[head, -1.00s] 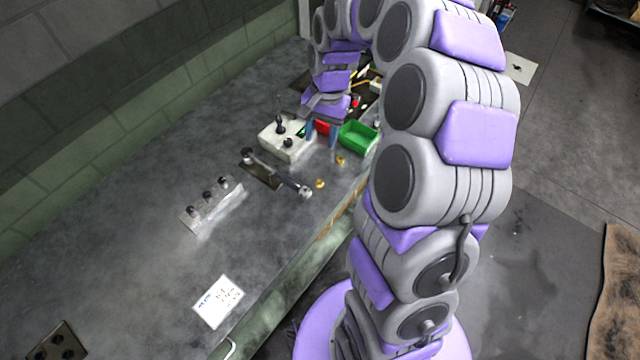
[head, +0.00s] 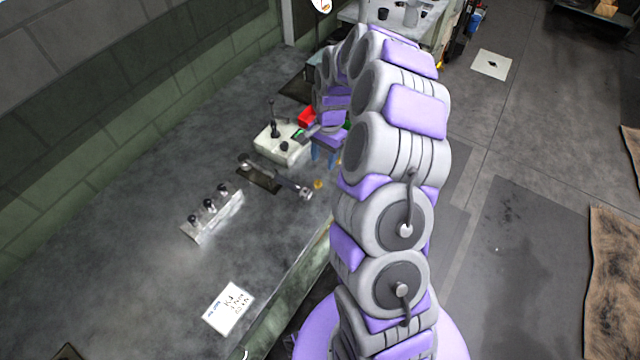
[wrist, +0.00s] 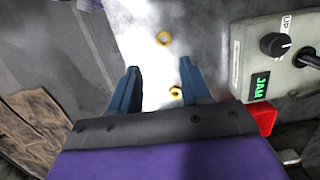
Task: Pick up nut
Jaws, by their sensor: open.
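Two small brass-coloured nuts lie on the grey workbench (head: 130,250) in the wrist view. One nut (wrist: 176,92) is between my open fingers, close to the right finger and near the gripper's base plate in the picture. The other nut (wrist: 163,38) lies farther out, beyond the fingertips. My gripper (wrist: 158,64) has blue fingers, spread apart and empty. In the head view my gripper (head: 324,158) points down at the bench, with one nut (head: 318,184) just in front of it. The other nut is hidden there by my arm.
A pale control box (head: 282,146) with a lever stands left of my gripper; it also shows in the wrist view (wrist: 275,55).

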